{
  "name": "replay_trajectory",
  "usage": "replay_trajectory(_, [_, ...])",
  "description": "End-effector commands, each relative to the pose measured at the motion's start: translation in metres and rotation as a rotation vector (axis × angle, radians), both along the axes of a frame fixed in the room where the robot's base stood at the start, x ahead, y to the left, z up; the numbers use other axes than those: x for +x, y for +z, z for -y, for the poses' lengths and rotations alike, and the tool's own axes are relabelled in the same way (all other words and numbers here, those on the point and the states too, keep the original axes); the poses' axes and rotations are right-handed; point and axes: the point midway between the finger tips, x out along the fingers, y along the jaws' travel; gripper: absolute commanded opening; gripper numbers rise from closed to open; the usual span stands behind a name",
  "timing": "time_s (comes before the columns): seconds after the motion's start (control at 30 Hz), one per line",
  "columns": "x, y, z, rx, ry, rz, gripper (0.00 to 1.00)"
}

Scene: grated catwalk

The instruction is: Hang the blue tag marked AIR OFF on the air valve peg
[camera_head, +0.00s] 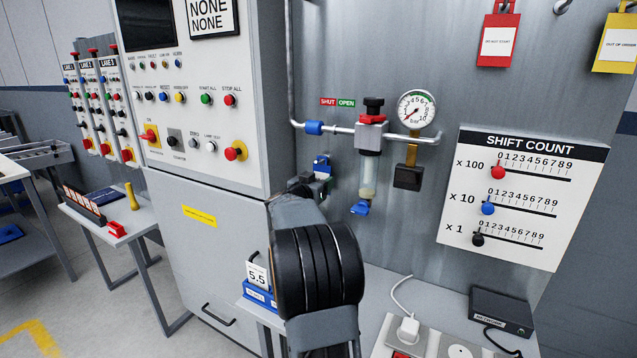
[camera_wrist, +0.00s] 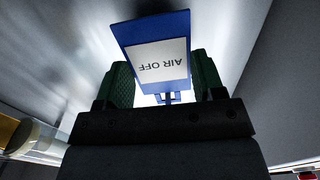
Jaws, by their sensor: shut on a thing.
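The blue tag (camera_wrist: 183,23) has a white label reading AIR OFF, upside down in the wrist view. My gripper (camera_wrist: 162,82) is shut on it, with a green pad on each side. In the head view a bit of the blue tag (camera_head: 321,162) shows just beyond my gripper (camera_head: 322,178), which my arm partly hides. The air line has a blue valve part (camera_head: 314,127) on the pipe, below a red and green SHUT OPEN label (camera_head: 337,102). The tag is below this valve in the picture, apart from it. I cannot make out the peg.
Right of the valve are a regulator (camera_head: 371,133) with a clear bowl, a pressure gauge (camera_head: 416,109) and a black padlock-like block (camera_head: 408,177). A red tag (camera_head: 498,40) and a yellow tag (camera_head: 616,44) hang at the upper right. A grey cabinet (camera_head: 205,225) stands left.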

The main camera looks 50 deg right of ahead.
Motion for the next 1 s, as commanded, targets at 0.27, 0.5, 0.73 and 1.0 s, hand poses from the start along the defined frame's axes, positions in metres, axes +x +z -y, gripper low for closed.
replay_trajectory(0.27, [0.0, 0.0, 0.0, 0.0, 0.0, 0.0, 0.72])
replay_trajectory(0.5, [0.0, 0.0, 0.0, 0.0, 0.0, 0.0, 0.92])
replay_trajectory(0.73, [0.0, 0.0, -0.001, 0.0, 0.0, 0.0, 0.92])
replay_trajectory(1.0, [-0.008, 0.001, -0.036, 0.0, 0.003, 0.001, 0.92])
